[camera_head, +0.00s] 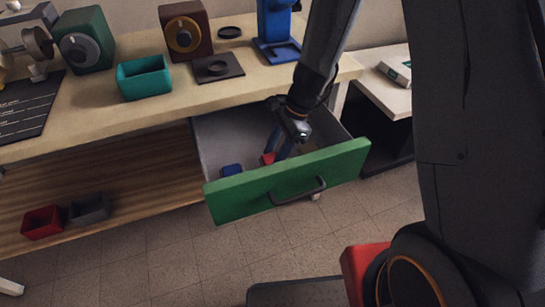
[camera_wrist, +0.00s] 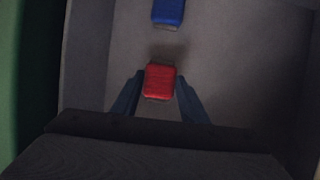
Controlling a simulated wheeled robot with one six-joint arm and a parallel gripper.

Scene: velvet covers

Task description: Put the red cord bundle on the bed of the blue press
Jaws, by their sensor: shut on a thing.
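The red cord bundle (camera_wrist: 159,82) is a small red block-like piece inside the open drawer. It also shows in the head view (camera_head: 267,159), partly hidden by my fingers and the drawer front. My gripper (camera_wrist: 161,88) reaches down into the drawer and is shut on the red bundle, with one finger at each side. In the head view my gripper (camera_head: 280,147) is inside the drawer. The blue press (camera_head: 276,47) stands on the table at the back, with its flat blue bed (camera_head: 284,52) low at its foot. The top of the press is cut off.
The drawer has a green front (camera_head: 250,191) and raised walls. A blue bundle (camera_head: 231,169) lies in it; it also shows in the wrist view (camera_wrist: 168,12). On the table are a teal bin (camera_head: 145,80), a dark plate (camera_head: 218,69) and green and brown machines left of the press.

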